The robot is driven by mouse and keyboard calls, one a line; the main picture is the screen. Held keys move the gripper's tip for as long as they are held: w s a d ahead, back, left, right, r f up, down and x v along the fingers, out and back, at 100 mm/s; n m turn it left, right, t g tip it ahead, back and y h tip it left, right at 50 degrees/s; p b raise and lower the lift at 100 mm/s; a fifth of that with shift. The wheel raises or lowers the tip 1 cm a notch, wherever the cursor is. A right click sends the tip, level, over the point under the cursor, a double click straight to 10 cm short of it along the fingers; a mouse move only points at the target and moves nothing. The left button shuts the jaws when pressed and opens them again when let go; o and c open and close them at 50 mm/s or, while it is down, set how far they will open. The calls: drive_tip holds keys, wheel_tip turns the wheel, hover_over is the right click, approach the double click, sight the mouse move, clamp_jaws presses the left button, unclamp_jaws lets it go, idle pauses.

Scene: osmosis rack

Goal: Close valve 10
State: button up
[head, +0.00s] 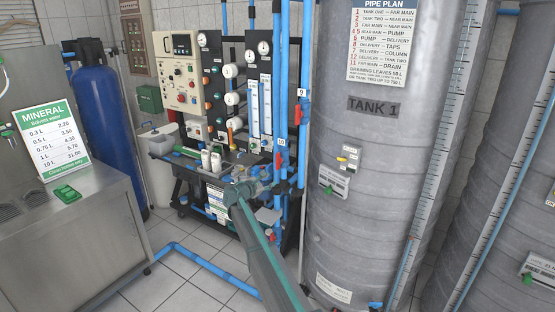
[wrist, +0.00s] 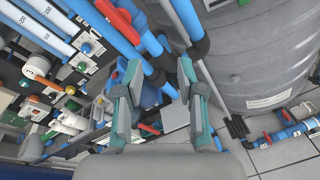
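The tag for valve 10 (head: 281,141) is on a vertical blue pipe left of Tank 1 in the head view. A red handle (head: 278,159) sits just below it, running roughly along the pipe. My gripper (head: 252,186) is below and left of this handle in the head view, partly hidden by my arm. In the wrist view my gripper (wrist: 160,84) has its fingers spread and empty. Another red handle (wrist: 116,22) lies farther up. No number is readable there, so I cannot tell which is valve 10.
Valve 9's tag (head: 302,92) and red handle (head: 303,109) are on the neighbouring pipe. Tank 1 (head: 365,135) stands close on the right. The gauge panel (head: 258,90) is behind. A blue floor pipe (head: 205,262) crosses the tiles at lower left.

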sight(276, 160)
drive_tip(key=w+a+r+n+t, duration=0.1)
drive_tip(key=w+r+n+t, duration=0.1)
drive_tip(key=w+r+n, duration=0.35)
drive_tip(key=shift+n, duration=0.75)
drive_tip(key=p+x, duration=0.1)
drive_tip(key=x, duration=0.2)
drive_tip(key=p+x, duration=0.1)
drive_tip(key=x, duration=0.2)
drive_tip(key=f+p+x, duration=0.1)
drive_tip(key=p+x, duration=0.1)
drive_tip(key=x, duration=0.1)
drive_tip(key=shift+s+d, duration=0.3)
drive_tip(key=shift+d, duration=0.15)
clamp_jaws()
